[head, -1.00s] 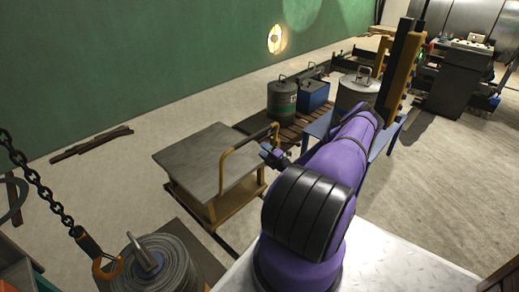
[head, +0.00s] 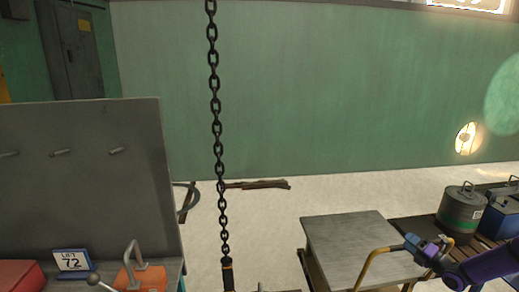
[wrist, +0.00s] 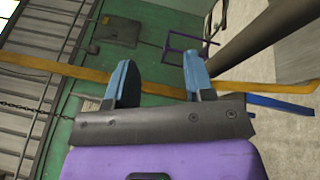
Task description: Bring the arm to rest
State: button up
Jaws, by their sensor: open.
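My gripper (head: 424,243) is at the lower right of the head view, at the end of my purple arm. It is beside the yellow handle of a grey-topped cart (head: 352,243); I cannot tell whether it touches the handle. In the wrist view my gripper (wrist: 158,78) has its two blue fingers wide apart, with nothing clearly held. A yellow bar (wrist: 262,88) crosses behind the fingers; whether any of it lies between them is unclear. Most of my arm is outside the head view.
A black chain (head: 216,125) hangs left of centre. A grey upright panel (head: 85,170) stands at left above a bench with a "LIFT 72" sign (head: 73,262) and an orange shackle block (head: 140,277). A grey-green canister (head: 461,213) stands right. Floor beyond the cart is mostly clear.

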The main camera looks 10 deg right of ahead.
jog(key=w+a+r+n+g+y, duration=0.3)
jog(key=a+r+n+g+y, duration=0.2)
jog(key=a+r+n+g, duration=1.25)
jog(key=s+a+r+n+h, duration=0.2)
jog(key=s+a+r+n, duration=0.3)
jog(key=a+r, duration=0.4)
jog(key=s+a+r+n+h, duration=0.2)
jog(key=s+a+r+n, duration=0.1)
jog(key=a+r+n, duration=0.55)
jog(key=s+a+r+n+t+h, duration=0.1)
jog(key=s+r+n, duration=0.3)
jog(key=s, duration=0.4)
jog(key=s+a+r+n+t+h, duration=0.2)
jog(key=s+a+r+n+h, duration=0.1)
jog(key=s+n, duration=0.3)
jog(key=s+a+r+n+t+h, duration=0.1)
jog(key=s+a+r+n, duration=0.3)
jog(key=s, duration=0.6)
jog(key=shift+r+n+h, duration=0.35)
jog(key=shift+n+h, duration=0.25)
jog(key=shift+h, duration=0.2)
jog(key=shift+s, duration=0.1)
jog(key=shift+o, duration=0.5)
